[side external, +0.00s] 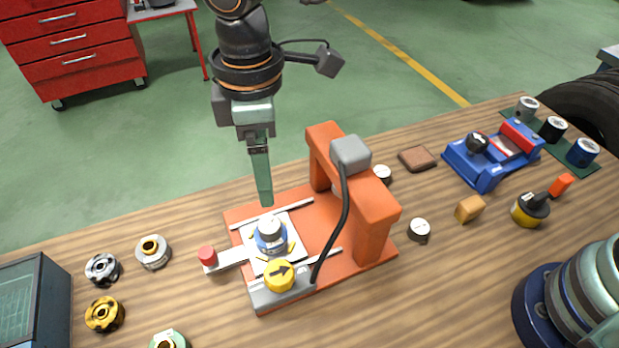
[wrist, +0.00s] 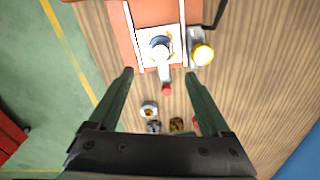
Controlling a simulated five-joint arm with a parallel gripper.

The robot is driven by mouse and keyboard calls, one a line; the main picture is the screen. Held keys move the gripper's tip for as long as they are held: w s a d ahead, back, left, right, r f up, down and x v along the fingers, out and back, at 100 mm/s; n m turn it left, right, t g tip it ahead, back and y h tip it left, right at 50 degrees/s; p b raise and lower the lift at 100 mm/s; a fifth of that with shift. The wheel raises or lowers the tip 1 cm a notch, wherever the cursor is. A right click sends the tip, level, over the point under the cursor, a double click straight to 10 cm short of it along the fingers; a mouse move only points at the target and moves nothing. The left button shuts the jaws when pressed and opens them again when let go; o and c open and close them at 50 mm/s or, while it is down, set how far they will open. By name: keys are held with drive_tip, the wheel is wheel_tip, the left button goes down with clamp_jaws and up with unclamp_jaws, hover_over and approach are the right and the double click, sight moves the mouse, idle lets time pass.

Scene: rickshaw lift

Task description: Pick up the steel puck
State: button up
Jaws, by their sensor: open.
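A steel-coloured puck (side external: 270,226) with a pale top sits on a round blue seat on the white plate (side external: 293,235) of the orange machine. In the wrist view the puck (wrist: 161,48) shows at the top, beyond my fingertips. My gripper (side external: 265,203) points down, its tips just above the puck in the side picture; the fingers overlap there, so their spacing and exact height are unclear. In the wrist view my gripper (wrist: 158,74) is open, with its two green fingers wide apart and nothing held between them.
The orange machine's arch (side external: 375,215) stands right of the puck with a dark cable. A yellow arrow knob (side external: 279,275) and a red knob (side external: 207,256) flank the plate. Several rings, including a gold one (side external: 105,314), lie at left. A blue vise (side external: 490,160) stands at right.

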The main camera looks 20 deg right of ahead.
sight(269, 225)
drive_tip(key=f, duration=1.2)
drive_tip(key=shift+a+f, duration=0.2)
drive_tip(key=shift+a, duration=0.05)
clamp_jaws()
